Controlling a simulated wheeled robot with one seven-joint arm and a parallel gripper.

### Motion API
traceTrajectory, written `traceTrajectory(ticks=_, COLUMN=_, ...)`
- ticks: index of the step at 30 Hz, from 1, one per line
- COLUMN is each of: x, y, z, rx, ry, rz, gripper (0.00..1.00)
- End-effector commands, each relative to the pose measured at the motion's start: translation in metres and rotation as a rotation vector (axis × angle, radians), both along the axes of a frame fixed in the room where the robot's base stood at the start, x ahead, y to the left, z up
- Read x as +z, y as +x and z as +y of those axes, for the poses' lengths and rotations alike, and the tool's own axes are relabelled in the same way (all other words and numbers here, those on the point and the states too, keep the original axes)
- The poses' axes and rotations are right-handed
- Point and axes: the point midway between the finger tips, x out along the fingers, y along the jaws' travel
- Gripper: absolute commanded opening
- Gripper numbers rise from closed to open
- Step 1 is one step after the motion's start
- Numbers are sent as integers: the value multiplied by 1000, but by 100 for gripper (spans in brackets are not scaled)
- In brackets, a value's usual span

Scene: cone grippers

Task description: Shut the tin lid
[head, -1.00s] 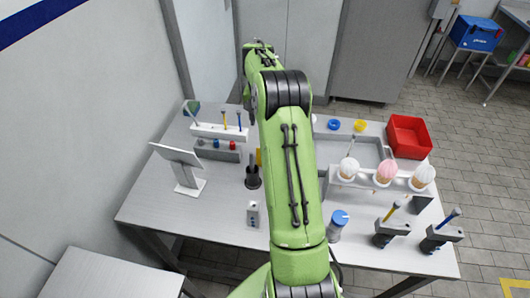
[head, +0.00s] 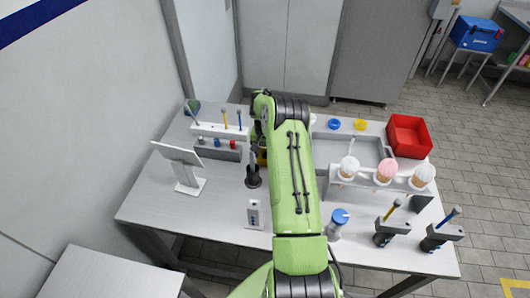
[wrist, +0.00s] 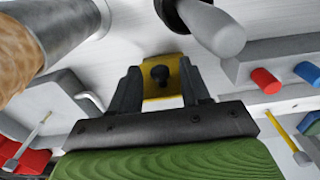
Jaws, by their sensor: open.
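A yellow tin part with a black knob (wrist: 160,74), apparently the tin lid, shows in the wrist view between the two dark fingers of my gripper (wrist: 160,68). The gripper is open, with a finger on either side of the knob. I cannot tell whether the fingers touch it, or how far the lid is open. In the head view only a sliver of yellow (head: 262,157) shows beside my green arm, which hides the rest of the tin and the gripper.
A grey-handled tool in a black holder (head: 253,181) stands close on the robot's side of the tin. A grey block with coloured knobs (head: 217,149) and a screen on a stand (head: 181,160) are to the left. A cone rack (head: 378,181) and red bin (head: 408,136) are right.

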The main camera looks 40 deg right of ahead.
Motion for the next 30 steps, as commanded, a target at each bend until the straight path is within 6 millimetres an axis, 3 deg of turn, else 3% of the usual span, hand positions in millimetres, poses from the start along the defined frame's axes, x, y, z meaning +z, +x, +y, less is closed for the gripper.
traceTrajectory(ticks=6, x=0, y=0, z=0, rx=0, ry=-1, rz=-1, gripper=43)
traceTrajectory(ticks=15, x=0, y=0, z=0, rx=0, ry=-1, rz=-1, gripper=0)
traceTrajectory(ticks=30, x=1, y=1, z=-1, rx=0, ry=-2, rz=-1, gripper=0)
